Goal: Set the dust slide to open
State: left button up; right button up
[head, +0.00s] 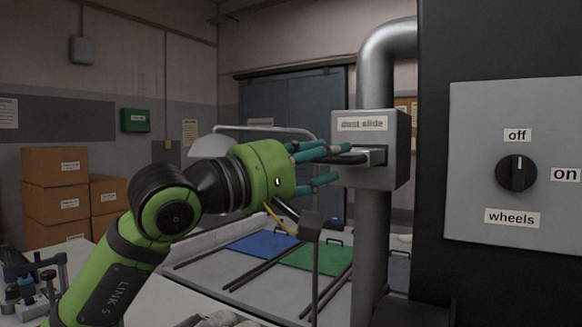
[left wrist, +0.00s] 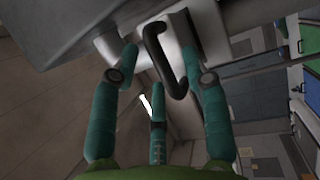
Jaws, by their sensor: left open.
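The dust slide is a grey box (head: 388,125) on a vertical metal pipe, with a label reading "dust slide" on its front. A dark handle (head: 345,158) sticks out of its left side, and it shows as a bent black bar in the left wrist view (left wrist: 162,60). My left gripper (head: 335,163) has teal fingers around the handle's end. In the left wrist view the fingers (left wrist: 165,68) are apart, with the handle between them. I cannot tell whether any finger touches it. My right gripper is not in view.
A grey panel (head: 530,120) with a black knob (head: 516,173) labelled "off", "on" and "wheels" stands at the right. Cardboard boxes (head: 55,185) are stacked at the left.

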pick_arm(q)
jog(key=v, duration=1.1)
